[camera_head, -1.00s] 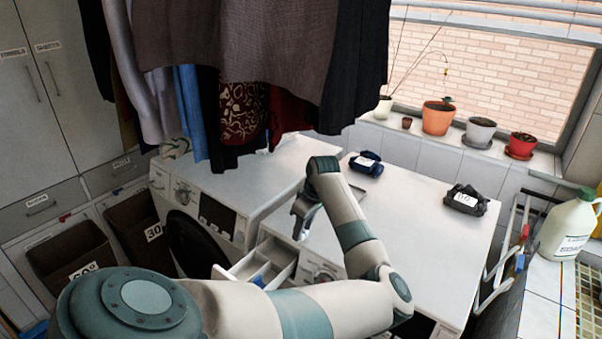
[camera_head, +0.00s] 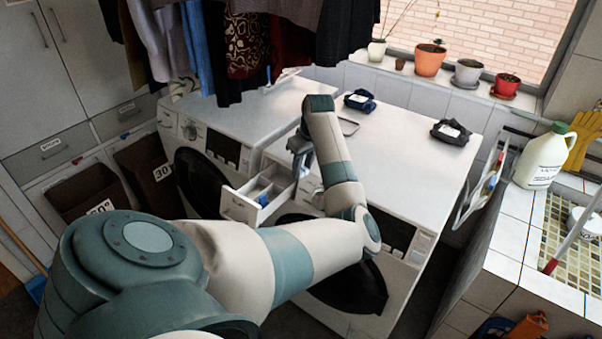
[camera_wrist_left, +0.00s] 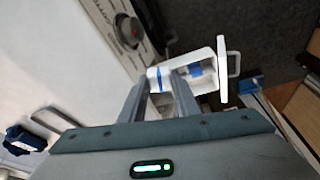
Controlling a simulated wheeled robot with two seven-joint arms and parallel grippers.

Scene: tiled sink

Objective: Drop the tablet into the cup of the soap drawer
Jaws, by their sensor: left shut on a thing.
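In the left wrist view a white tablet with a blue stripe (camera_wrist_left: 154,80) is between the fingertips of my left gripper (camera_wrist_left: 160,84), which is shut on it. The white soap drawer (camera_wrist_left: 222,68) is pulled out, just beyond the tablet; a blue patch shows inside it. In the head view the drawer (camera_head: 239,206) juts out from a white washing machine, with dividers inside. My left gripper (camera_head: 298,168) is at the drawer's back right, close above it; the tablet cannot be made out there. Whether the tablet is over the cup is unclear. My right gripper is not in view.
Two white washing machines stand side by side, the right one (camera_head: 411,152) carrying dark folded bundles (camera_head: 451,131). Clothes (camera_head: 248,45) hang above the left one. A white jug (camera_head: 541,160) stands on the tiled counter at right. Brown bins (camera_head: 150,174) are at left.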

